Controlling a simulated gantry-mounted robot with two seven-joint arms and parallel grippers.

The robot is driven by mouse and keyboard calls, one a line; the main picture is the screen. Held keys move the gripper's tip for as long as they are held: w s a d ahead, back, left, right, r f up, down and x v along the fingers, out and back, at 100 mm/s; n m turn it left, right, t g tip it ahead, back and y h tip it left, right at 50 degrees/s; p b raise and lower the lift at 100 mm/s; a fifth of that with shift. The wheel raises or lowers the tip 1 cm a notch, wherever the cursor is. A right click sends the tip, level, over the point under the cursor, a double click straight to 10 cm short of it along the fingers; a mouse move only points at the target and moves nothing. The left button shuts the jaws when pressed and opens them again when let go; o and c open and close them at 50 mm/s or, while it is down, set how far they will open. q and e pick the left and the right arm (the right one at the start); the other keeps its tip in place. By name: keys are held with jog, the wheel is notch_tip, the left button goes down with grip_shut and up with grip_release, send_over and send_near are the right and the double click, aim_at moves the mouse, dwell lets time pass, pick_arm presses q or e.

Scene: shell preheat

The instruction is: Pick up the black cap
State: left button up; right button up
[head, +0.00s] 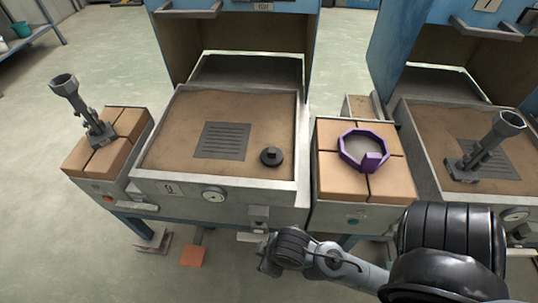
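The black cap (271,157) is a round disc with a raised knob. It sits on the brown sandy bed of the middle station (170,186), to the right of the dark slotted grate (223,141) and apart from it. My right arm comes in from the lower right. Its end, with my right gripper (268,262), is in front of the station's front edge, below the cap in the picture and apart from it. The fingers are too small and dark to tell open from shut. My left gripper is not in view.
A purple ring-shaped piece (363,149) lies on the tan blocks between the two stations. A grey tool with a cup-like top (82,105) stands on the left blocks. A similar grey tool (487,147) stands on the right station. Raised metal rims edge the beds; blue hoods stand behind.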

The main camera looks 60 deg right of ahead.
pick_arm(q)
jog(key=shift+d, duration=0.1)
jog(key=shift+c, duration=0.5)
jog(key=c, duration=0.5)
